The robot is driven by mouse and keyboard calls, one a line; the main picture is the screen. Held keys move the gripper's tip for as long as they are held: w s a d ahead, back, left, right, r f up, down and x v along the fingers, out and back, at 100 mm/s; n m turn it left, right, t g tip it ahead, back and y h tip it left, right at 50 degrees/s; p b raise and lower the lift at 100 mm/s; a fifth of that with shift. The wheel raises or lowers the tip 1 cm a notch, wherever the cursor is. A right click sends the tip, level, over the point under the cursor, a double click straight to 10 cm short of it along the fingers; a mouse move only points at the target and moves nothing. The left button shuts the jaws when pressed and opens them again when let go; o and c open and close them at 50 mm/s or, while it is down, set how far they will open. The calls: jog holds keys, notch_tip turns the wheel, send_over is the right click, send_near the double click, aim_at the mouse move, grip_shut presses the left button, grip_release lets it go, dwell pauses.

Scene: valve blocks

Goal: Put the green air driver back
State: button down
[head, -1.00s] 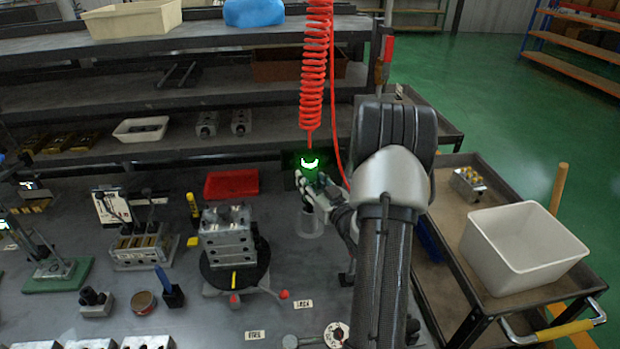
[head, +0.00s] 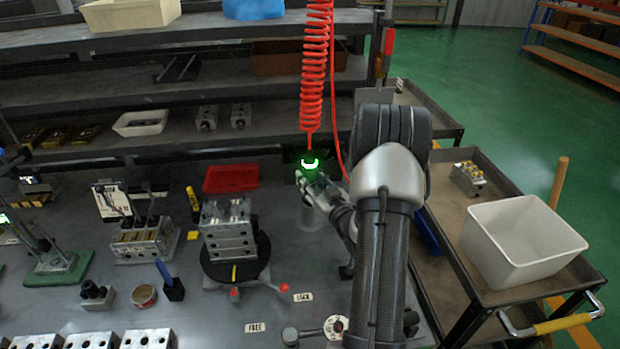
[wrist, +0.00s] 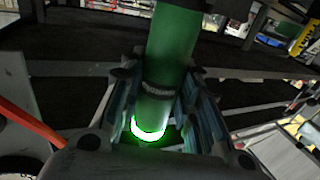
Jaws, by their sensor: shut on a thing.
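The green air driver (head: 309,165) has a bright glowing ring and hangs below the red coiled hose in the head view. My gripper (head: 311,181) is shut on it. In the wrist view the driver (wrist: 170,60) stands between the two fingers of my gripper (wrist: 160,95), its lit ring close to the palm. A clear cylindrical cup (head: 311,216) stands on the bench right below the gripper. The driver's lower end is hidden by my gripper in the head view, so I cannot tell whether it is inside the cup.
A valve block (head: 228,228) on a round black turntable stands to the left, with a red tray (head: 231,178) behind it. The red coiled hose (head: 314,75) hangs from above. A cart with a white bin (head: 520,245) stands at the right. Shelves rise behind the bench.

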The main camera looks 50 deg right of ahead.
jog(key=shift+f, duration=0.55)
jog(key=c, duration=1.2)
grip_release()
jog(key=shift+a+f, duration=0.1)
jog(key=shift+o, duration=0.4)
jog(key=shift+s+f, duration=0.15)
jog(key=v, duration=0.7)
jog(key=shift+s+r, duration=0.15)
jog(key=shift+r, duration=0.2)
